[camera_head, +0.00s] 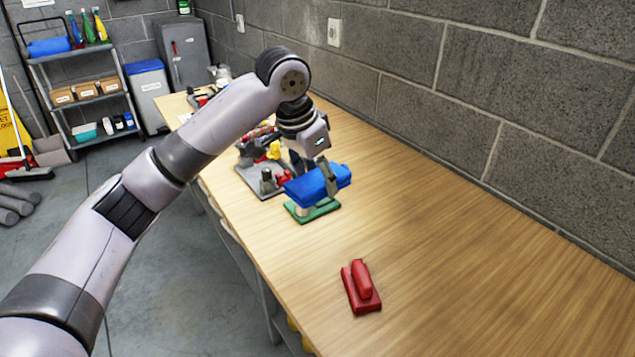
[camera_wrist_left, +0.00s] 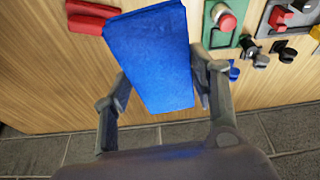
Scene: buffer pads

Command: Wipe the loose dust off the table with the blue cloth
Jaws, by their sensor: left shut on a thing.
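The blue cloth (camera_head: 318,185) is a folded, thick-looking bundle held above the wooden table (camera_head: 420,260). My left gripper (camera_head: 314,178) is shut on it, with a finger along each side. In the left wrist view the blue cloth (camera_wrist_left: 150,55) lies between the two fingers and hides part of the table behind it. I cannot make out distinct loose dust; the wood has a darker, brownish patch (camera_head: 415,190) to the right of the cloth. My right gripper is not in view.
A green pad (camera_head: 312,213) sits just below the cloth. A red block with a handle (camera_head: 360,288) lies nearer on the table. A grey plate with fittings (camera_head: 262,180) is behind. A block wall (camera_head: 540,120) borders the right side. The table's right part is clear.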

